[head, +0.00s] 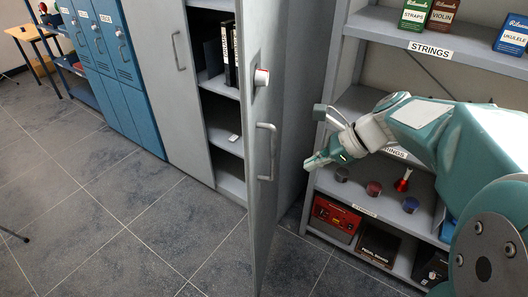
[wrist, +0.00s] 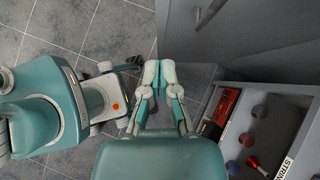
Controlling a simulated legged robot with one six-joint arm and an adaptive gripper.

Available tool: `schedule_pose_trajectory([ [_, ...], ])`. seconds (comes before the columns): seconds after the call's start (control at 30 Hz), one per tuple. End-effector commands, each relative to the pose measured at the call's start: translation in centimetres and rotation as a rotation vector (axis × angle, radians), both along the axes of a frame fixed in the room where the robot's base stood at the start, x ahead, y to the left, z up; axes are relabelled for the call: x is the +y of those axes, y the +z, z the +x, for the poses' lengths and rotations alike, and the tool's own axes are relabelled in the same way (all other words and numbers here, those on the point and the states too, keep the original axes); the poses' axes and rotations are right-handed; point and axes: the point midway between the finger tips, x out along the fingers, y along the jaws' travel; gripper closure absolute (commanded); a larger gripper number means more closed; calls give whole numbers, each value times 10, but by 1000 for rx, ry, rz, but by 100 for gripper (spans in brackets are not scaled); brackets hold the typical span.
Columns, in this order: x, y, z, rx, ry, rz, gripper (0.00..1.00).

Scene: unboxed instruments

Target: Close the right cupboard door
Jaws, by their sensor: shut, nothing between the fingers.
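The right cupboard door (head: 285,110) is grey and stands wide open, swung out towards me. Its outer face carries a bar handle (head: 266,152) and a lock (head: 261,78). In the wrist view, the grey door panel (wrist: 235,40) fills the upper right, with a handle (wrist: 211,12) at the top. My gripper (head: 315,161) is to the right of the door, on its handle side, and appears apart from it. In the wrist view my gripper (wrist: 159,68) has its fingers together and empty, over the floor left of the panel.
The left cupboard door (head: 172,75) is shut. Black binders (head: 229,55) stand inside the cupboard. A shelf unit (head: 400,208) with small jars, a red item (head: 403,181) and boxes is close on the right, beneath my arm.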

Motion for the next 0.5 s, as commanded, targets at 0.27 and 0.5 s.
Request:
schedule_pose_trajectory([
  [0.27,12,-11,10,42,-47,44,100],
  [0.5,42,-43,19,42,-43,41,100],
])
